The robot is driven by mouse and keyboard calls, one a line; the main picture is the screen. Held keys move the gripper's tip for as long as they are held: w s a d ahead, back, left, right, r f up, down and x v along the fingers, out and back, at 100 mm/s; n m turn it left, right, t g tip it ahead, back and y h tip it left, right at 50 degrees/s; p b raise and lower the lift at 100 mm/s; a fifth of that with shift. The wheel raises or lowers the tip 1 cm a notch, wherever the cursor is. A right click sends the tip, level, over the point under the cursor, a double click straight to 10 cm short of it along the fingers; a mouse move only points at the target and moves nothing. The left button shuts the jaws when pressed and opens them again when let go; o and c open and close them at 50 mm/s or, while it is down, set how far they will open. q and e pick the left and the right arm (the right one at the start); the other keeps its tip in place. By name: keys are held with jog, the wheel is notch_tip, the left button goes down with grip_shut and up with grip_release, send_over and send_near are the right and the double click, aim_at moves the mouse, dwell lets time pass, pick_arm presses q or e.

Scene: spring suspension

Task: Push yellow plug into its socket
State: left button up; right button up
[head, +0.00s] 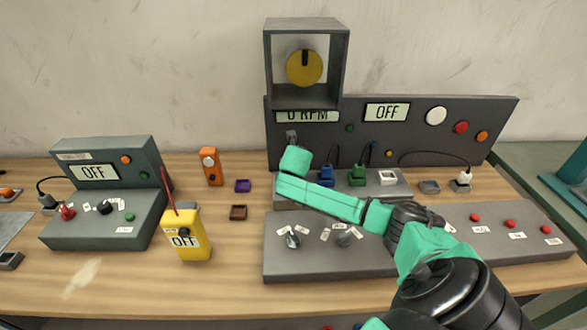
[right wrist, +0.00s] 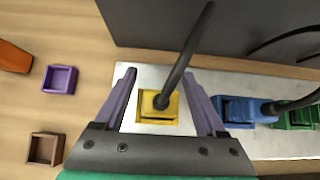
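The yellow plug (right wrist: 158,104) shows in the right wrist view with a black cable rising from it. It stands at a yellow square socket (right wrist: 157,122) on a light panel strip; how deep it sits I cannot tell. My right gripper (right wrist: 160,74) is open, with one finger on each side of the plug and a visible gap to both. In the head view my right gripper (head: 295,160) is over the left end of the socket strip and hides the yellow plug. My left gripper is in neither view.
The blue plug (head: 326,174) and green plug (head: 357,175) stand just right of the gripper, with a white socket (head: 388,177) beyond. The tall console (head: 400,140) rises behind. A purple socket (head: 243,186) and a brown socket (head: 239,212) lie to the left on the table.

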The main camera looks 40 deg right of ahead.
jog(key=shift+r, duration=0.1)
jog(key=shift+s+r, duration=0.1)
jog(key=shift+r, duration=0.05)
jog(key=v, duration=1.2)
jog(key=shift+b, duration=0.3)
